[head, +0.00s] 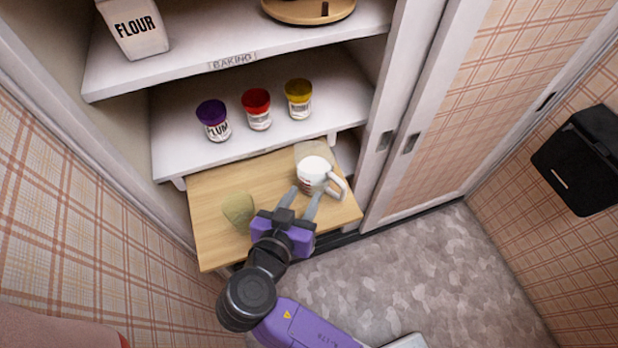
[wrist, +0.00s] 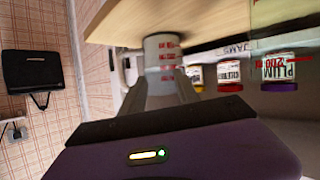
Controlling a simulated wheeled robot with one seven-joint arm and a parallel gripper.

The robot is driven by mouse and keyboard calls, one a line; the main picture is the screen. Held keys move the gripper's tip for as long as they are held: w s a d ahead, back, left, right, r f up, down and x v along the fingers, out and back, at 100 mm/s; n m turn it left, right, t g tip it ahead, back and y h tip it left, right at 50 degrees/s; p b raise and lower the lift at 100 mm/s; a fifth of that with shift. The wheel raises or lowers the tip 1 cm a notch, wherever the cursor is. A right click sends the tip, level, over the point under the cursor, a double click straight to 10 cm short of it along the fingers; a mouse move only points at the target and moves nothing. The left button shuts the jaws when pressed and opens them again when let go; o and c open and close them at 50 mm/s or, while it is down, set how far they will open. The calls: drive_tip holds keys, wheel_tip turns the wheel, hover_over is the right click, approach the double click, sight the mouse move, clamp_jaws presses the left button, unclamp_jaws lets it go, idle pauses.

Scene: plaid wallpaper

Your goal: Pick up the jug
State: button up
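The white jug (head: 314,171), with a handle on its right side, stands upright at the right end of the pull-out wooden board. In the wrist view the jug (wrist: 162,52) shows red markings and lies straight ahead between the finger tips. My gripper (head: 305,191) is open, its two fingers apart and reaching over the board at the near side of the jug. It also shows in the wrist view (wrist: 163,85). I cannot tell whether either finger touches the jug.
A translucent greenish cup (head: 238,209) stands left of my gripper on the wooden board (head: 209,238). Jars with purple (head: 211,112), red (head: 257,104) and yellow (head: 299,94) lids line the shelf above. A white door frame is at right.

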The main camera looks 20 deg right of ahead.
sight(342, 196)
drive_tip(key=s+d+m+g+h, duration=0.1)
drive_tip(key=s+m, duration=0.1)
drive_tip(key=s+d+m+g+h, duration=0.1)
drive_tip(key=s+d, duration=0.1)
drive_tip(key=shift+s+d+f+m, duration=0.1)
drive_tip(key=shift+d+f+m, duration=0.1)
drive_tip(key=shift+m, duration=0.2)
drive_tip(key=x, duration=0.2)
drive_tip(key=p+x, duration=0.1)
drive_tip(key=x, duration=0.1)
drive_tip(key=p+x, duration=0.1)
drive_tip(key=x, duration=0.2)
drive_tip(key=shift+s+d+r, duration=0.15)
drive_tip(key=shift+s+d, duration=0.1)
drive_tip(key=shift+w+d+f, duration=0.25)
clamp_jaws()
drive_tip(key=shift+r, duration=0.1)
idle(0.4)
